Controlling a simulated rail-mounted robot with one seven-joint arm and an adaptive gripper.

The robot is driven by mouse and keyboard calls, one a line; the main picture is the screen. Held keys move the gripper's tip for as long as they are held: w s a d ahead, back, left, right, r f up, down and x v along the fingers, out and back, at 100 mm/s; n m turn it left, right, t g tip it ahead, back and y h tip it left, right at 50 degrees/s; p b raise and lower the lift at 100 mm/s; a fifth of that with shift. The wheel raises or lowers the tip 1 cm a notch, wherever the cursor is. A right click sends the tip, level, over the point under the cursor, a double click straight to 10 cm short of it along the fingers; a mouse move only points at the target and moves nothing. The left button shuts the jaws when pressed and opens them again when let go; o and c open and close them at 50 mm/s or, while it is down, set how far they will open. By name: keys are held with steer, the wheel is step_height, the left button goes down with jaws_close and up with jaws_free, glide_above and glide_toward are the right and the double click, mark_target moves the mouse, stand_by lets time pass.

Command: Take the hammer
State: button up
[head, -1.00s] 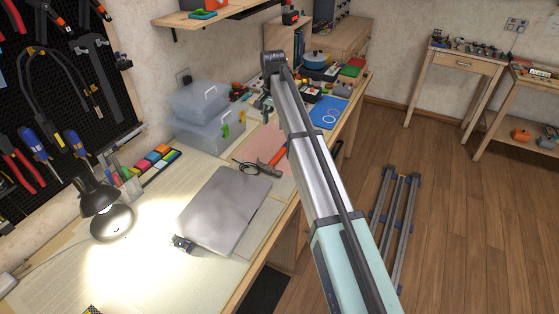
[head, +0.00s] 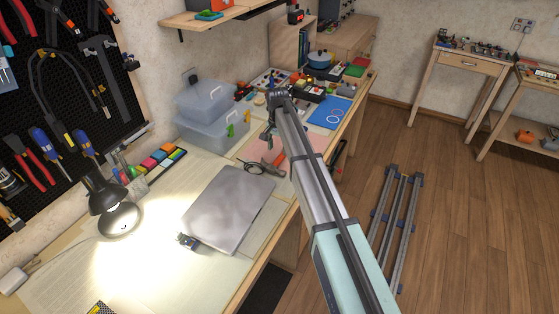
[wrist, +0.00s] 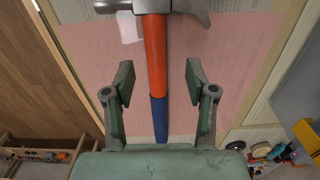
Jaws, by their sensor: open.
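The hammer (wrist: 155,58) has an orange-red handle with a blue end and a grey metal head. In the wrist view its handle runs up the middle of the picture, with the head at the top edge. My gripper (wrist: 158,73) is open, with one finger on each side of the handle and a visible gap on both sides. In the head view the hammer (head: 272,169) lies on the pink sheet on the workbench; part of it is hidden behind my arm.
A grey laptop-like slab (head: 228,210) lies in front of the hammer on the bench. Clear plastic boxes (head: 212,130) stand behind to the left. A lit desk lamp (head: 108,195) is at the left. A blue mat (head: 330,112) lies farther back.

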mark_target(279, 158)
steer(key=f, duration=0.1)
steer(key=f+p, duration=0.1)
steer(key=f, duration=0.3)
steer(key=shift+s+d, duration=0.2)
steer(key=shift+d, duration=0.05)
steer(key=shift+r, duration=0.1)
jaws_close()
